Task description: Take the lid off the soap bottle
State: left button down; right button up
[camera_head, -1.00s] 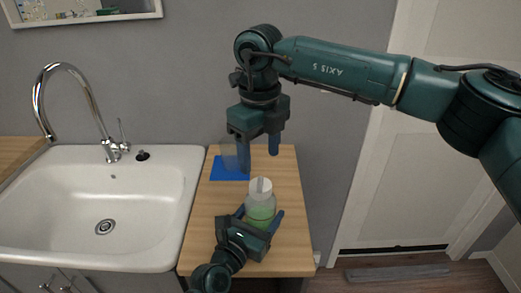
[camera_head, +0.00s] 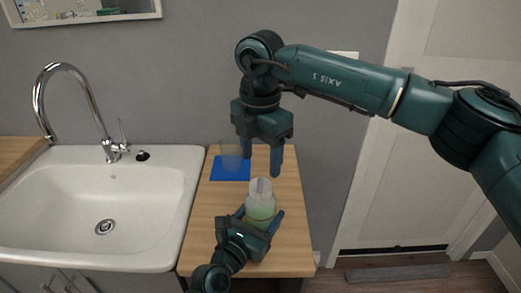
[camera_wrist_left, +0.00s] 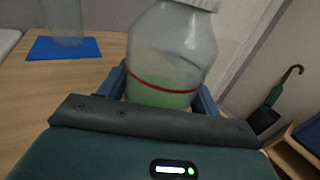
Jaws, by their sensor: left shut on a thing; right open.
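The soap bottle (camera_head: 260,207) stands upright on the wooden counter, clear-walled with green liquid low inside. Its white lid (camera_head: 260,186) is on top; the lid's lower edge also shows at the top of the left wrist view (camera_wrist_left: 205,4). My left gripper (camera_head: 262,218) is shut around the bottle's lower body, one finger on each side; the bottle also shows between its fingers in the left wrist view (camera_wrist_left: 172,55). My right gripper (camera_head: 261,165) is open and empty, pointing down above and slightly behind the lid, apart from it.
A clear glass (camera_head: 231,155) stands on a blue mat (camera_head: 229,173) at the counter's back left. A white sink (camera_head: 60,215) with a tall faucet (camera_head: 75,68) adjoins on the left. Bare counter (camera_head: 292,200) shows on the right. An umbrella (camera_wrist_left: 275,95) stands right in the left wrist view.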

aim_at(261, 185)
notch_tip(261, 185, down, 7)
jog(key=shift+f, duration=0.1)
dwell(0.3)
